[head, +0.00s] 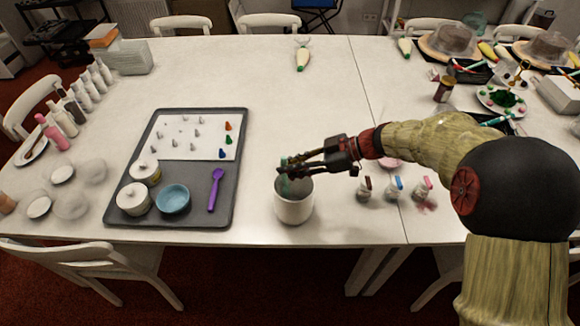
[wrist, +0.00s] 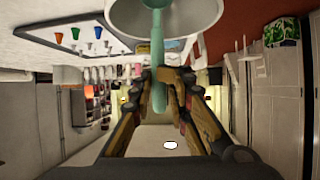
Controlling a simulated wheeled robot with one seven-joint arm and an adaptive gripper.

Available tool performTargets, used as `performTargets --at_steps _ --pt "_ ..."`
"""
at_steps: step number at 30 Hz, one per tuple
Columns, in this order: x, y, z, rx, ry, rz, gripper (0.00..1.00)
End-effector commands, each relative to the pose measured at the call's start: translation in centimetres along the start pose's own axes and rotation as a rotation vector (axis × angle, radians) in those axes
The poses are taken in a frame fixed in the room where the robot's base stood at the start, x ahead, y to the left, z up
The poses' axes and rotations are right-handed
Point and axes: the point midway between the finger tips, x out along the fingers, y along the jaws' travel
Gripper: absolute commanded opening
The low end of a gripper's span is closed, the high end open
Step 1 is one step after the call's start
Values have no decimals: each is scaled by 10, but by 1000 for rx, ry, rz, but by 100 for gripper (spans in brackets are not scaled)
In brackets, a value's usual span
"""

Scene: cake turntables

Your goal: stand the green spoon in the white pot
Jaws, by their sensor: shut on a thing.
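The white pot (head: 294,208) stands upright on the white table, right of the grey tray. My gripper (head: 285,168) is at the pot's rim height or a little above it, coming from the right. It is shut on the green spoon (wrist: 158,45). In the wrist view my gripper (wrist: 160,85) has both fingers closed around the spoon's handle. The spoon reaches into the mouth of the white pot (wrist: 205,12). In the head view only a bit of the green spoon (head: 284,162) shows between the fingers.
A grey tray (head: 228,190) with a purple spoon (head: 215,190), a blue bowl (head: 173,199) and lidded jars lies left of the pot. Small bottles (head: 394,187) stand to its right. Cakes and plates crowd the far right. The table's back middle is mostly clear.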

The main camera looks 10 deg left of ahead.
Motion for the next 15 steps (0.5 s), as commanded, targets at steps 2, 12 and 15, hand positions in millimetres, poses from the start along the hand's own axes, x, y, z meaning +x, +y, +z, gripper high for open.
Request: performTargets --at_steps 2,12,15 --pt "1 0 3 -1 0 0 0" --pt "2 0 3 -1 0 0 0" --pt "2 0 3 -1 0 0 16"
